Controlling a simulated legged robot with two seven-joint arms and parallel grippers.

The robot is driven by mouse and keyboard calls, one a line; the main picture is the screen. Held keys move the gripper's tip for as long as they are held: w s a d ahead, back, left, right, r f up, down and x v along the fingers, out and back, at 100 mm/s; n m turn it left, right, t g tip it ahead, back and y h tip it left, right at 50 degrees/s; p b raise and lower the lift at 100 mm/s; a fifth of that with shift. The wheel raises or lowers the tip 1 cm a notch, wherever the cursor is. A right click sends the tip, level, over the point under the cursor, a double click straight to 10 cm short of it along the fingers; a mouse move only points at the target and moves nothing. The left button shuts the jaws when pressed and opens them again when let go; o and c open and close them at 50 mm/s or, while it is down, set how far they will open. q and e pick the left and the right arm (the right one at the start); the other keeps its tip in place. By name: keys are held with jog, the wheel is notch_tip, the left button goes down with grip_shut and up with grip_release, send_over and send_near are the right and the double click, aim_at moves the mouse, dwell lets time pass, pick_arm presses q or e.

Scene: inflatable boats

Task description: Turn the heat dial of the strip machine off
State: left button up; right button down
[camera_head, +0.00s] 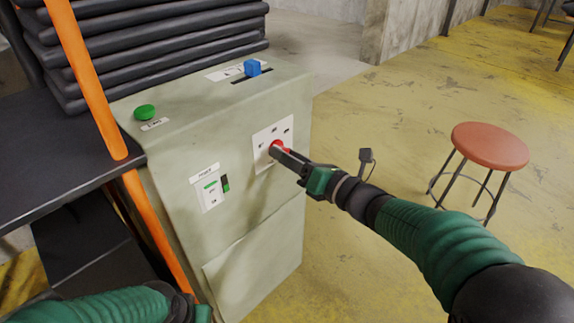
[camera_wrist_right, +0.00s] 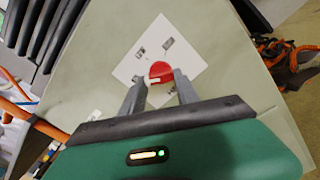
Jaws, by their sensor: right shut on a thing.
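The strip machine (camera_head: 235,226) is a pale grey-green cabinet in the middle of the head view. Its red heat dial (camera_head: 275,147) sits on a white plate (camera_head: 263,159) with small dark marks, on the cabinet's front. My right gripper (camera_head: 281,152) is at the dial, its fingers shut on it. In the right wrist view the red dial (camera_wrist_right: 161,71) lies between the two fingertips (camera_wrist_right: 163,84), with a small pale mark on it. The marks are too small to read. My left arm shows at the bottom left; its gripper's fingers are not visible.
A green button (camera_head: 145,112) and a blue slider knob (camera_head: 252,67) are on the machine's top. A small green-and-black switch (camera_head: 225,184) is on the front. An orange pole (camera_head: 88,85) rises at left, near stacked dark folded material (camera_head: 160,40). A red stool (camera_head: 489,146) stands right on open floor.

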jog(key=shift+f+n+b, duration=0.3)
jog(key=shift+f, duration=0.1)
jog(key=shift+r, duration=0.1)
jog(key=c, duration=1)
grip_release()
jog(key=shift+d, duration=0.1)
jog(key=shift+o, duration=0.5)
jog(key=shift+r, duration=0.15)
